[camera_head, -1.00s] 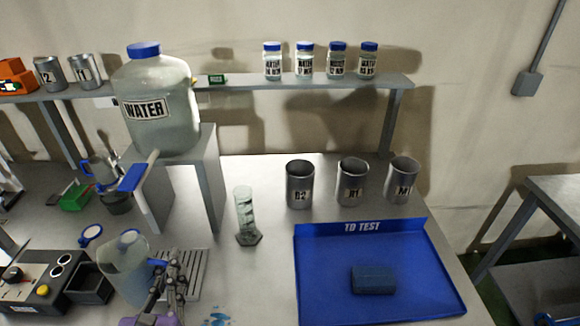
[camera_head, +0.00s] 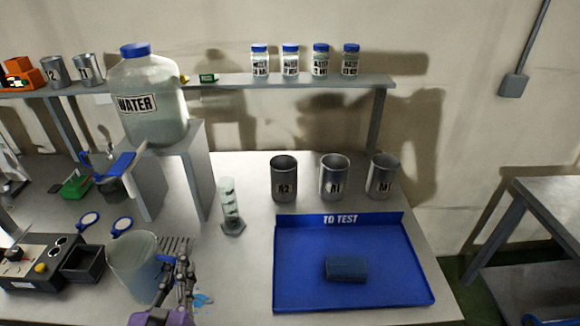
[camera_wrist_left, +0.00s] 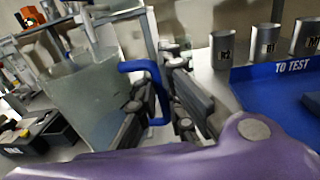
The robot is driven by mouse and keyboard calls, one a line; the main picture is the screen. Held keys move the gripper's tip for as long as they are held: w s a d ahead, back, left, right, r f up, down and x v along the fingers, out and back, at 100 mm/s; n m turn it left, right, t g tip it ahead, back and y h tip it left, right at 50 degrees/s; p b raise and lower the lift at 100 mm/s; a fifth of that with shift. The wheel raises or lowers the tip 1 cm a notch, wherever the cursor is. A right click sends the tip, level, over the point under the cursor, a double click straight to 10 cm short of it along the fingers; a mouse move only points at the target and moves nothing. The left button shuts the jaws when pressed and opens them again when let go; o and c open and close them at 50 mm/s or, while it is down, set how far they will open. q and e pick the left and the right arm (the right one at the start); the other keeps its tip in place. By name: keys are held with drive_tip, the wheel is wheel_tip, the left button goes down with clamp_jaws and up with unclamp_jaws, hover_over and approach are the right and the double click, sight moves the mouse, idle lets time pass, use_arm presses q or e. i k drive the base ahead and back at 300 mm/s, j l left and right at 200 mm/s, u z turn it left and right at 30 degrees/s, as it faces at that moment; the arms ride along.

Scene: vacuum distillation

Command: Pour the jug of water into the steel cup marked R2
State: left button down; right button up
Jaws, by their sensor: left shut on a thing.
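The clear jug (camera_head: 133,266) with a blue handle is at the lower left of the head view, over the metal drain grate. My left gripper (camera_head: 172,277) is shut on its blue handle, which shows well in the left wrist view (camera_wrist_left: 150,85). The jug looks close to upright; its water level is hard to make out. The steel cup marked R2 (camera_head: 284,179) stands upright on the table behind the blue tray, to the right of and farther back than the jug. It also shows in the left wrist view (camera_wrist_left: 226,52). My right gripper is not in view.
Steel cups R1 (camera_head: 334,178) and M1 (camera_head: 382,177) stand right of R2. A graduated cylinder (camera_head: 231,208) stands between jug and cups. The blue TO TEST tray (camera_head: 290,290) holds a blue block (camera_head: 346,268). A large WATER container (camera_head: 150,98) sits on a stand.

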sight(284, 169)
drive_tip(key=k+l+u, duration=0.1)
drive_tip(key=l, duration=0.25)
drive_tip(key=k+l+u, duration=0.1)
drive_tip(key=l, duration=0.3)
drive_tip(key=k+l+u, duration=0.1)
drive_tip(key=l, duration=0.25)
drive_tip(key=k+l+u, duration=0.2)
drive_tip(key=l, duration=0.35)
drive_tip(key=l+u, duration=0.15)
drive_tip(key=l, duration=0.45)
drive_tip(key=i+l+u, duration=0.2)
drive_tip(key=l, duration=0.35)
drive_tip(key=l+u, duration=0.2)
drive_tip(key=l, duration=0.35)
drive_tip(key=i+l, duration=0.2)
drive_tip(key=l, duration=0.15)
drive_tip(key=i+l+u, duration=0.15)
drive_tip(key=l, duration=0.15)
drive_tip(key=i+l, duration=0.15)
drive_tip(key=l, duration=0.2)
drive_tip(key=i+u, duration=0.05)
